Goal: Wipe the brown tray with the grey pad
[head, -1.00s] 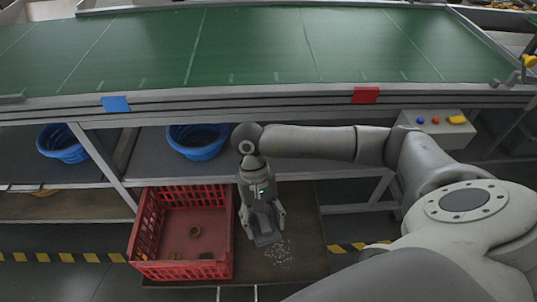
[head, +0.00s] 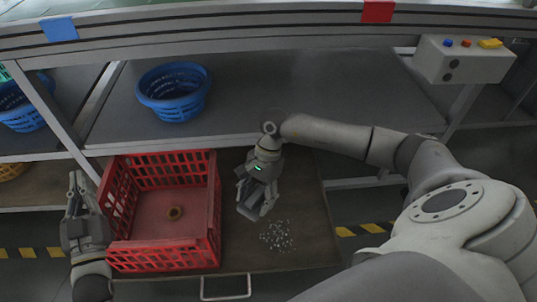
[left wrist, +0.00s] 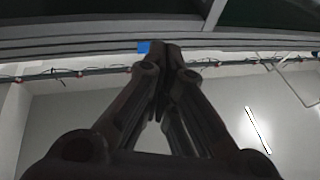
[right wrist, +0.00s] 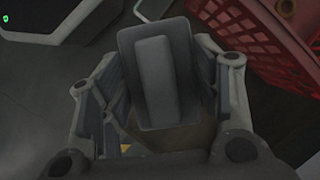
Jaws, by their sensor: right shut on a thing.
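The brown tray (head: 300,190) is a flat dark brown board at floor level in the head view, with a patch of white flecks (head: 276,236) on it. My right gripper (head: 253,203) is shut on the grey pad (head: 266,205), just left of and behind the flecks. The pad also shows in the right wrist view (right wrist: 158,105), a dark grey block with a lighter raised grip between the fingers. I cannot tell whether it touches the tray. My left gripper (head: 76,183) points up, empty, left of the red crate. Its fingertips meet in the left wrist view (left wrist: 165,50).
The red crate (head: 165,253) stands on the tray's left part, with a small brown ring (head: 174,213) inside. A metal handle (head: 226,296) is at the tray's front edge. A shelf (head: 270,95) with a blue basket (head: 173,95) runs behind.

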